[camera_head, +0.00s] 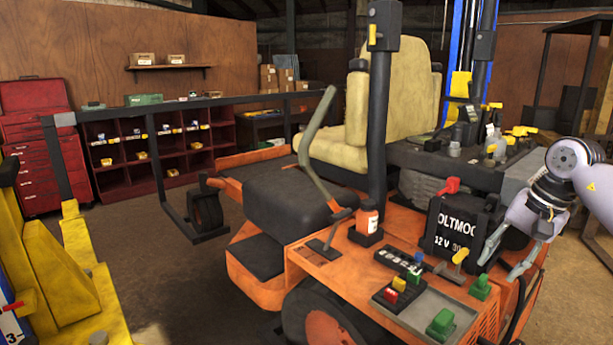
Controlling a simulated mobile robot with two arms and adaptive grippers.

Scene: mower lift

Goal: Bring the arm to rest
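My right gripper (497,270) comes in from the right edge with its grey arm (570,180). Its two fingers are spread apart, point down and left, and hold nothing that I can see. It hovers at the right side of the black battery (462,228), which sits on the orange mower (330,262). I cannot tell whether a finger touches the battery. A red terminal piece (451,186) is on top of the battery, and a yellow-handled lever (460,256) stands in front of it. My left gripper is not in view.
A grey tray (425,312) with a green block (441,323) lies on the mower deck. An orange bottle (367,218) stands near the black post. Yellow equipment (75,280) is at the left, and red shelving (150,150) is behind. Bare floor (175,265) lies between.

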